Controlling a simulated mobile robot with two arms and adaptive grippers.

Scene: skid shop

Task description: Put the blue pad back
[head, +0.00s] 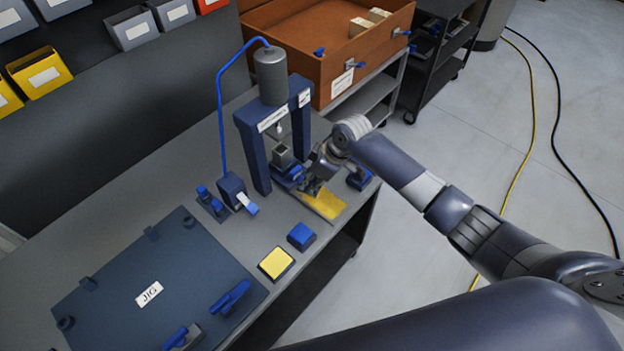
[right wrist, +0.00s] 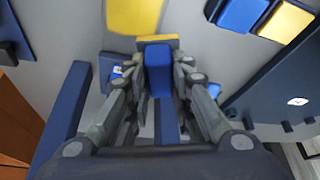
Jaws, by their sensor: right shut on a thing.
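My right gripper (head: 318,178) is low in front of the blue press on the workbench, close to its right post. In the right wrist view its fingers are shut on a blue block (right wrist: 158,68) with a yellow strip at its far end. In the head view the held block is mostly hidden by the gripper, and I cannot tell whether it is the pad. A blue pad-like block (head: 301,236) sits on the bench beside a yellow pad (head: 276,262); it also shows in the right wrist view (right wrist: 242,14). My left gripper is not in view.
The press (head: 250,135) stands behind the gripper. A yellow patch (head: 327,204) marks the bench. A dark jig plate (head: 150,285) with blue clamps lies at left. A blue block (head: 360,178) is near the right edge. A brown bin (head: 335,75) stands behind.

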